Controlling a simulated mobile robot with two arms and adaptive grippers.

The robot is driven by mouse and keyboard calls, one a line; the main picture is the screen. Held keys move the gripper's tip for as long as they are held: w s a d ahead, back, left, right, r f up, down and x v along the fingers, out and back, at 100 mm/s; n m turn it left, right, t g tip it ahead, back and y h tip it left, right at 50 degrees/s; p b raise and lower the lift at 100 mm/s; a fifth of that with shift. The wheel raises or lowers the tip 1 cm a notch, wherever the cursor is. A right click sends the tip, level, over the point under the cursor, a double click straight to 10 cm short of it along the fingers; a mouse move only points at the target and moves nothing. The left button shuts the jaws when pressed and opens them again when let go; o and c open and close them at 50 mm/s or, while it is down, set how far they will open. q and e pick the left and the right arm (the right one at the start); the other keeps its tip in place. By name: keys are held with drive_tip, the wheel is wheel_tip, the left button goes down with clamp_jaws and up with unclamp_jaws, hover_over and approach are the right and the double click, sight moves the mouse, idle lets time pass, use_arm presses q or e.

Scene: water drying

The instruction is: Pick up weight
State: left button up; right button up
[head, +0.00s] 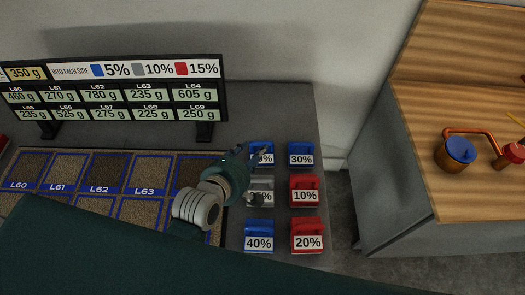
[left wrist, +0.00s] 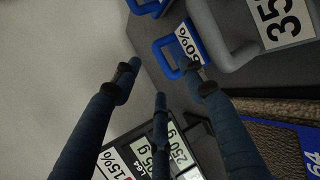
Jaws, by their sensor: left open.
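Several labelled weights with handles stand in two columns on the grey counter (head: 285,110). They are a blue one partly hidden by my gripper (head: 268,148), which reads 50% in the left wrist view (left wrist: 163,47), a grey 35% (head: 267,184), a blue 30% (head: 301,148), a red 10% (head: 305,184), a blue 40% (head: 259,228) and a red 20% (head: 307,228). My left gripper (head: 254,172) is open and empty over the left column, by the 50% and 35% weights. In the left wrist view its fingers (left wrist: 158,82) are spread, with the 50% handle near the right finger. My right gripper is out of view.
A sign board (head: 110,85) with gram values stands behind on legs. Labelled soil trays L60 to L63 (head: 100,172) lie left of the weights. A wooden counter (head: 430,130) with a copper pot (head: 457,155) is at right, across a gap in the floor.

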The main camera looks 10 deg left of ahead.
sight(263, 143)
use_arm(q)
drive_tip(key=p+x, duration=0.1)
drive_tip(key=x, duration=0.6)
drive_tip(key=shift+w, duration=0.45)
clamp_jaws()
